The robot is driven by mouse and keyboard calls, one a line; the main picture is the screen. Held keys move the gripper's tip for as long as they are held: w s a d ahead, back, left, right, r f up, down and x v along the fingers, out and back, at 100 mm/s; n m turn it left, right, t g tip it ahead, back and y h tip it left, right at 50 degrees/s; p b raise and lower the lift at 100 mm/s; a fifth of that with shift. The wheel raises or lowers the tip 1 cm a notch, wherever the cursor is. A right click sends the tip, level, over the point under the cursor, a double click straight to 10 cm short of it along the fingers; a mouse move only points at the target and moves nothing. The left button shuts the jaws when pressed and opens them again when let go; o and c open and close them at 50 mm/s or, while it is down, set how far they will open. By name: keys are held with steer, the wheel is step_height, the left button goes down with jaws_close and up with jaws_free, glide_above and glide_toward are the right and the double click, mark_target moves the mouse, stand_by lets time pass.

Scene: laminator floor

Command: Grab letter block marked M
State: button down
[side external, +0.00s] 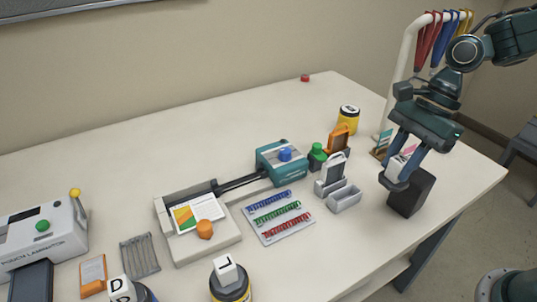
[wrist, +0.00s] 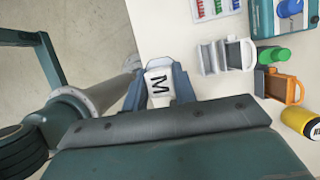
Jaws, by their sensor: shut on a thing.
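The white letter block marked M (wrist: 159,87) sits between the fingers of my gripper (wrist: 158,80) in the wrist view, with its black letter facing the camera. In the side view my gripper (side external: 397,170) is at the right end of the table, and the pale block (side external: 397,164) shows between its fingers. It is just over a dark block-shaped stand (side external: 411,193). I cannot tell whether the block touches the stand.
Left of the stand are a grey holder (side external: 343,197), a green-topped item (side external: 317,155) and an orange item (side external: 339,137). A yellow jar (side external: 348,119) stands behind. Blocks D (side external: 121,290) and L (side external: 225,268) top jars in front. A lanyard rack (side external: 408,50) rises behind my arm.

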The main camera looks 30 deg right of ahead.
steer(key=shift+r, duration=1.35)
steer(key=shift+w, duration=0.1)
